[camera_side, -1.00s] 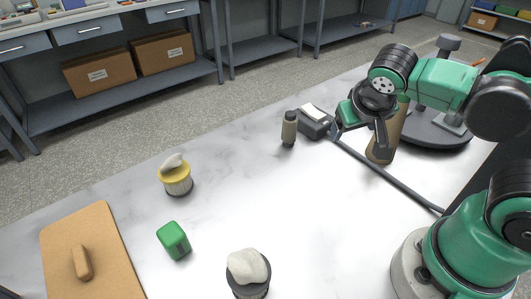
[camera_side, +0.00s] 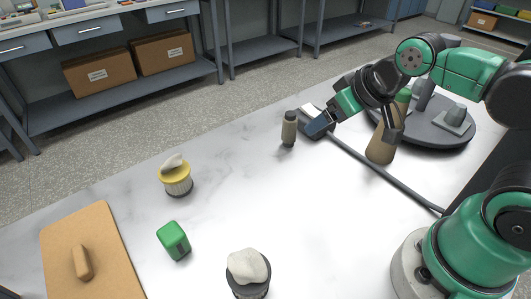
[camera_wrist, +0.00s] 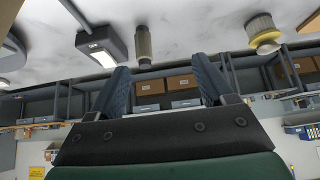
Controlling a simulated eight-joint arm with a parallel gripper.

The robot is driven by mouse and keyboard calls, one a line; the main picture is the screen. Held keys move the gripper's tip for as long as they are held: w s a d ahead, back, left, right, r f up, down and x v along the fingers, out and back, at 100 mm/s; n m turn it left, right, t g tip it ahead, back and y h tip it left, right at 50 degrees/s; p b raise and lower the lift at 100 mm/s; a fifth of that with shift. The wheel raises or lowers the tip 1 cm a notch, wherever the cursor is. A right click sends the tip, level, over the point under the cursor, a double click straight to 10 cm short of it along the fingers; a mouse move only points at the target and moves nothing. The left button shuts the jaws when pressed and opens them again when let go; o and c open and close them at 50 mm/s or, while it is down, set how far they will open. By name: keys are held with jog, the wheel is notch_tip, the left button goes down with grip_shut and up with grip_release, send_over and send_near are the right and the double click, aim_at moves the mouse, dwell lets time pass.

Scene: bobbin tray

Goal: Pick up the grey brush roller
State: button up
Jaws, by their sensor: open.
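The grey brush roller (camera_side: 289,129), an olive-grey cylinder with a darker top, stands upright on the white marble table in the side view. In the wrist view the roller (camera_wrist: 143,46) shows beyond the fingertips, in the gap between them but nearer the left finger. My gripper (camera_side: 320,124) is just right of the roller in the side view and partly covers the dark box behind it. In the wrist view my gripper (camera_wrist: 164,78) has its two blue fingers wide apart with nothing between them.
The dark box (camera_wrist: 103,43) with a pale top and a cable (camera_side: 385,178) is close to the roller. A brown bottle (camera_side: 381,148) and a grey turntable (camera_side: 440,143) lie right. A yellow filter (camera_side: 176,181), green box (camera_side: 173,240) and cork board (camera_side: 110,250) lie left. Table centre is clear.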

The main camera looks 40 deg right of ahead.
jog(key=shift+o, duration=0.3)
jog(key=shift+w, duration=0.1)
jog(key=m+g+h, duration=0.1)
jog(key=m+h, duration=0.4)
send_near(289, 122)
jog(key=d+f, duration=0.2)
jog(key=d, duration=0.1)
jog(key=w+f+m+h, duration=0.1)
jog(key=m+h, duration=0.1)
jog(key=w+f+m+t+h, duration=0.1)
jog(key=w+f+m+h, duration=0.1)
jog(key=shift+w+a+f+h, duration=0.25)
jog(key=shift+w+f+h, duration=0.05)
jog(key=shift+f+h, duration=0.1)
jog(key=shift+a+f+m+t+h, duration=0.1)
jog(key=shift+f+m+t+h, duration=0.3)
jog(key=shift+m, duration=0.5)
jog(key=shift+x, duration=2.8)
